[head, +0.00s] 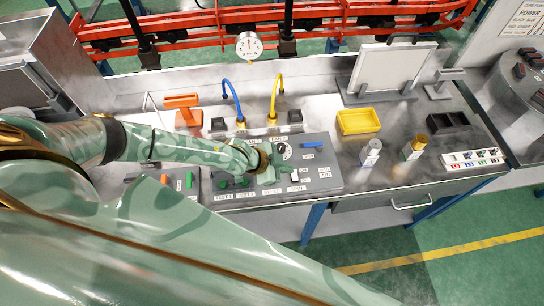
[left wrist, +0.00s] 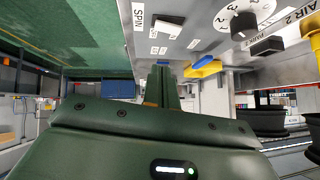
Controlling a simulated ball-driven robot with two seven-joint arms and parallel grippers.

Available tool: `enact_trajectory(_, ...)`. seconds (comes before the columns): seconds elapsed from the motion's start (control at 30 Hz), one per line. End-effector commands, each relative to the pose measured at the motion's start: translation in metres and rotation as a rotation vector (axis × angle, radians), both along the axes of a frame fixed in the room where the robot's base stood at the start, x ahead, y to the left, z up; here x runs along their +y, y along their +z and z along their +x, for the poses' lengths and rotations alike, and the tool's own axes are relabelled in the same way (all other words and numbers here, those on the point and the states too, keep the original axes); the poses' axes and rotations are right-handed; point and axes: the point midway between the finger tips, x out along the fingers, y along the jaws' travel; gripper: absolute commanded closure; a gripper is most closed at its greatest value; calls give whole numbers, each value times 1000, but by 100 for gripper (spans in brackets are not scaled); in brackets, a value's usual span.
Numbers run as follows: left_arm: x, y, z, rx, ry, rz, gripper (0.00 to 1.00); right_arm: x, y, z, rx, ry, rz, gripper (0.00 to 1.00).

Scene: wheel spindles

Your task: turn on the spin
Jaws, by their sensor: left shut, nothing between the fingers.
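The grey control panel (head: 322,182) on the workbench carries labels, small controls and a dial; much of its lettering is too small to read in the head view. In the left wrist view a white SPIN label (left wrist: 138,18) shows at the top, with small white pieces (left wrist: 163,50) near it. The numbered dial (left wrist: 240,15) is at the upper right. My left gripper (head: 268,180) is over the middle of the panel, shut and empty, and hides part of it. Its fingers (left wrist: 162,85) show in the wrist view; contact with a control cannot be told. My right gripper is not in view.
Blue (head: 233,100) and yellow (head: 274,95) hoses rise behind the panel. A yellow tray (head: 358,122), metal cylinders (head: 371,150) and a black bin (head: 448,122) stand to the right. Orange rails run behind the bench.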

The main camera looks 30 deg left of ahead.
Motion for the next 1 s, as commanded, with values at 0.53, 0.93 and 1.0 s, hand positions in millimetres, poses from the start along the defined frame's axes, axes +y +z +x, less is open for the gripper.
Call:
enact_trajectory(0.53, 36, 48, -36, 1, -1, -3, 100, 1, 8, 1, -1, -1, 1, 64)
enact_trajectory(0.93, 37, 43, -29, -2, 7, -3, 100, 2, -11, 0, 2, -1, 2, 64)
enact_trajectory(1.0, 37, 43, -25, -2, 6, -4, 100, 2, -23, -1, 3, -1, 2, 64)
